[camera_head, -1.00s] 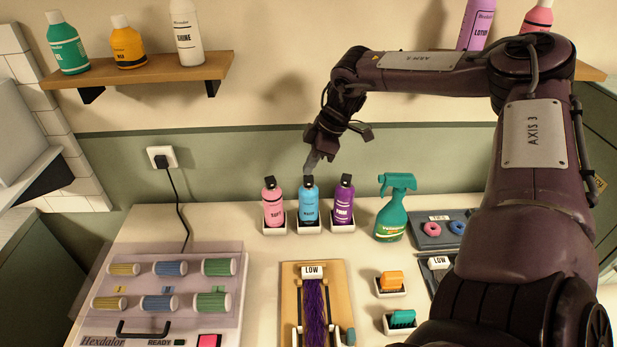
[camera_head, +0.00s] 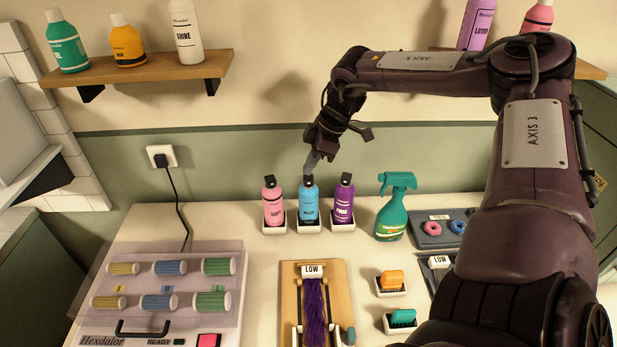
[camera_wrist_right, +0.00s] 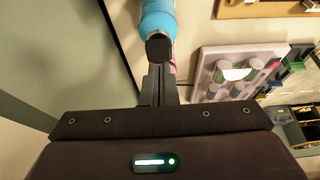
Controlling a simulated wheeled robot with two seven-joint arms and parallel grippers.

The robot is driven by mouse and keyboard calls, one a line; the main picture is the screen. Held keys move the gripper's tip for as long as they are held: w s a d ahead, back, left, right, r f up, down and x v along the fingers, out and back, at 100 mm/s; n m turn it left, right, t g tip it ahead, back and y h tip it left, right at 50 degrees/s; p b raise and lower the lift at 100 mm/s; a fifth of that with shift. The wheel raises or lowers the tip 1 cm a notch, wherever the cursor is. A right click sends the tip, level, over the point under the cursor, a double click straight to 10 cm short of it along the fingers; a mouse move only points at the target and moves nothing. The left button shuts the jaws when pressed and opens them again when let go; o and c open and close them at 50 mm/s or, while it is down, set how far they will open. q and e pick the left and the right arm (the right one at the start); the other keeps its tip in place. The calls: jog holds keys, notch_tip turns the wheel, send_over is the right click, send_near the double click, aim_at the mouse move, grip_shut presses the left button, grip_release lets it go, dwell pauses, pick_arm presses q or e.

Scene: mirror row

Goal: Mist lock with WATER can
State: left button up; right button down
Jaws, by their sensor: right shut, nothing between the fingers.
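The blue can (camera_head: 309,205), whose label seems to read WATER, stands upright in a white holder between a pink can (camera_head: 273,203) and a purple can (camera_head: 343,201). My right gripper (camera_head: 311,163) is shut and empty, its fingertips at the black cap on top of the blue can. In the right wrist view the blue can (camera_wrist_right: 158,18) and its black cap lie right at the fingertips (camera_wrist_right: 158,68); whether they touch I cannot tell. A purple lock of hair (camera_head: 315,310) lies on a wooden board (camera_head: 343,290) under a clip marked LOW. My left gripper is not in view.
A green spray bottle (camera_head: 394,208) stands right of the cans. An orange clip (camera_head: 391,280) and a teal clip (camera_head: 402,318) sit in white holders. A clear-lidded case of rollers (camera_head: 240,262) is at left. A shelf (camera_head: 150,80) hangs above.

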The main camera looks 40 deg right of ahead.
aim_at(310, 177)
jog(key=shift+f+b, duration=0.65)
jog(key=shift+f, duration=0.05)
jog(key=shift+r, duration=0.2)
jog(key=shift+r+p, duration=1.9)
jog(key=shift+r, duration=1.45)
jog(key=shift+a+f, duration=0.1)
